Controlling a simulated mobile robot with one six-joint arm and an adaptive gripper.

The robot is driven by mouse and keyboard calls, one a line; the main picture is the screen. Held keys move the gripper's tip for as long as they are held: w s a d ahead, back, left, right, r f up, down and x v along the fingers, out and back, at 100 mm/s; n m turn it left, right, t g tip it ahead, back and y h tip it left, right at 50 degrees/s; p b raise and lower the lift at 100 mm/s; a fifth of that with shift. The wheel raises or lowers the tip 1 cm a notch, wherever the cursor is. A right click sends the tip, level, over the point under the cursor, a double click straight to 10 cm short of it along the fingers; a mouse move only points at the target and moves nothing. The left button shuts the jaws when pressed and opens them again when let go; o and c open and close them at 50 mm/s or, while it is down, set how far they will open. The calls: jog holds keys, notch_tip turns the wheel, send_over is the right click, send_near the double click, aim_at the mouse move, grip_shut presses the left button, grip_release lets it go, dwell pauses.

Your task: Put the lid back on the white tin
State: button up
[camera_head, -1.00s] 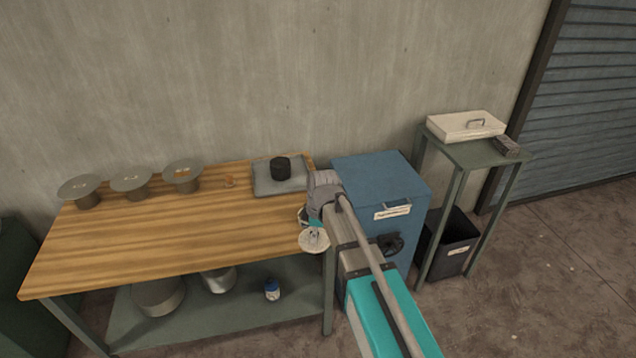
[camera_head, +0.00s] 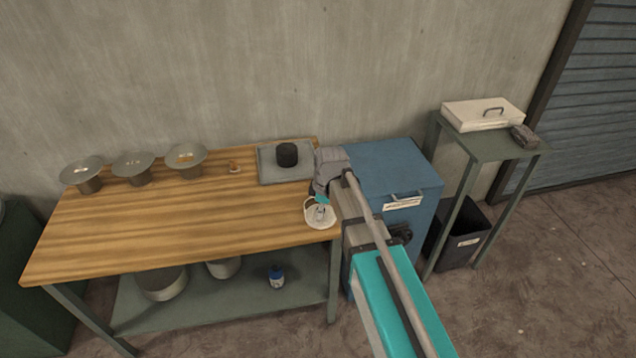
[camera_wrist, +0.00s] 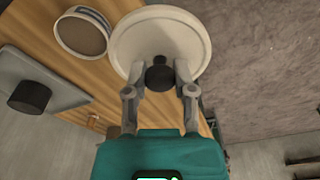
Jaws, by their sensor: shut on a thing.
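My gripper (camera_wrist: 160,84) is shut on the dark knob (camera_wrist: 158,62) of the white round lid (camera_wrist: 181,28). In the wrist view the lid is beside the white tin (camera_wrist: 57,40), which is open, with brown material inside. The lid's edge comes close to the tin's rim; I cannot tell whether they touch. In the head view my gripper (camera_head: 321,206) holds the lid (camera_head: 320,219) over the front right corner of the table. The tin (camera_head: 307,204) is just behind the lid there and mostly hidden by it and my arm.
A grey tray (camera_head: 268,176) with a black cylinder (camera_head: 287,154) lies at the back of the wooden table (camera_head: 160,225). Several metal flanged pieces (camera_head: 133,168) stand at the back left. A blue cabinet (camera_head: 400,175) adjoins the table's right end. The table's middle is clear.

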jog(key=shift+w, duration=0.1)
jog(key=w+a+f+b, duration=0.2)
jog(key=w, duration=1.1)
jog(key=shift+w+a+f, duration=0.15)
jog(key=shift+w+a, duration=0.05)
jog(key=shift+w, duration=0.05)
jog(key=shift+f+b, duration=0.15)
jog(key=shift+b, duration=0.15)
jog(key=shift+f+b, duration=3.05)
jog(key=shift+f, duration=0.15)
dwell(0.4)
jog(key=o, duration=1)
